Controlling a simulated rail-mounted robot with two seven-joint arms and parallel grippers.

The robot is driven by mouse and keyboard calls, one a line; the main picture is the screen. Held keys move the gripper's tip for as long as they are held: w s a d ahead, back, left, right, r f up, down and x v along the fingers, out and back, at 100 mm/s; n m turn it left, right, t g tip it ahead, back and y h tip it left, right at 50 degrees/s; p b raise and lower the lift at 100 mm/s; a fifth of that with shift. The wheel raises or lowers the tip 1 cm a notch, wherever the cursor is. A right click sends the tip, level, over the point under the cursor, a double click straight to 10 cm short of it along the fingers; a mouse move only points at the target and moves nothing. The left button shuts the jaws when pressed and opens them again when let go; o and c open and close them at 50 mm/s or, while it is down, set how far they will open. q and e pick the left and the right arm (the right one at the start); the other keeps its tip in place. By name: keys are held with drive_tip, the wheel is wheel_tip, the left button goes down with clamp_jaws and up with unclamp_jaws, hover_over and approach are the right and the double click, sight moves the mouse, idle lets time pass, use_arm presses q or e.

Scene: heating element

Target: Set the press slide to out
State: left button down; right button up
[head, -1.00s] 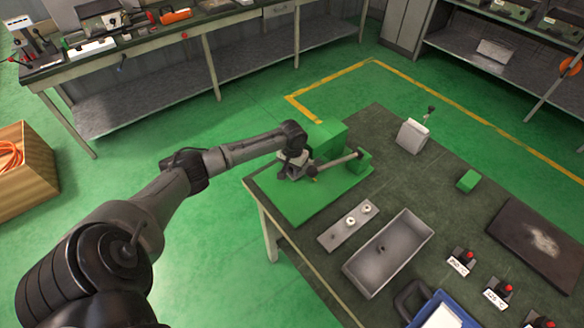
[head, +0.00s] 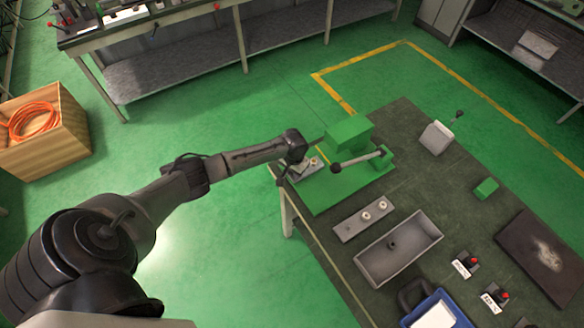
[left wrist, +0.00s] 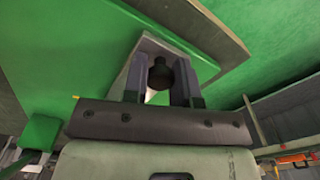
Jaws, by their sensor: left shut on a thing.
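The green press (head: 348,132) stands at the far left corner of the dark table, on a green base plate (head: 335,190). A grey slide (head: 314,164) shows at its left side, sticking out from under the green block. My left gripper (head: 294,172) is at the slide's outer end, by the table's left edge. In the left wrist view, the two fingers (left wrist: 160,82) are shut on a dark round knob (left wrist: 160,72) on the pale slide (left wrist: 150,48). The gripper hides part of the slide in the head view. My right gripper is not in view.
A grey lever (head: 358,160) with a dark ball end lies across the press front, close to the slide. A plate with two round pieces (head: 362,220) and a grey tray (head: 400,248) lie nearer.

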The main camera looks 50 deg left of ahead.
use_arm(q)
drive_tip(key=c, duration=1.4)
unclamp_jaws()
drive_tip(key=shift+r, duration=0.1)
drive_tip(key=o, duration=0.3)
drive_tip(key=shift+s, duration=0.25)
drive_tip(key=shift+o, duration=1)
drive_tip(key=shift+w, duration=0.1)
drive_tip(key=shift+r, duration=0.2)
wheel_tip(320, 180, up, 13)
drive_tip(key=p, duration=0.1)
drive_tip(key=shift+r, duration=0.15)
